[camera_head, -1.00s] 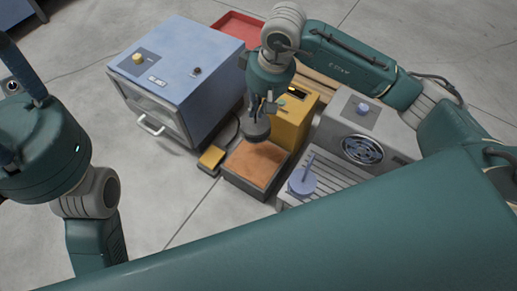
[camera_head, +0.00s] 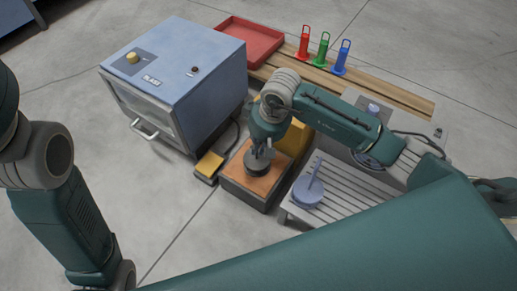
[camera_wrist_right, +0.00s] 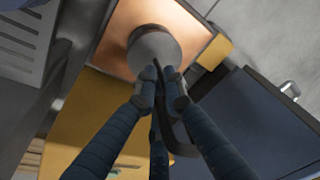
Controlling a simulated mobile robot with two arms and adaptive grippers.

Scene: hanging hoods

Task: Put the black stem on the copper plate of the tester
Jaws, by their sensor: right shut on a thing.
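The black stem, with a round dark grey disc at its foot (camera_head: 258,168), is held upright by my right gripper (camera_head: 262,150). In the right wrist view the fingers (camera_wrist_right: 162,88) are closed around its handle, with the disc (camera_wrist_right: 155,48) below. The disc is over the copper plate (camera_head: 236,176), within its edges; I cannot tell whether it touches. The plate also shows in the right wrist view (camera_wrist_right: 118,32). The plate is the top of the tester's dark box, beside a yellow housing (camera_head: 293,141) partly hidden by my right arm. My left gripper is out of view.
A pale blue stem with a disc (camera_head: 307,192) stands on a slatted rack (camera_head: 345,195) to the right. A blue oven (camera_head: 180,65) and yellow pedal (camera_head: 209,165) are at left. A red tray (camera_head: 250,40) and red, green and blue stems (camera_head: 321,50) are at the back.

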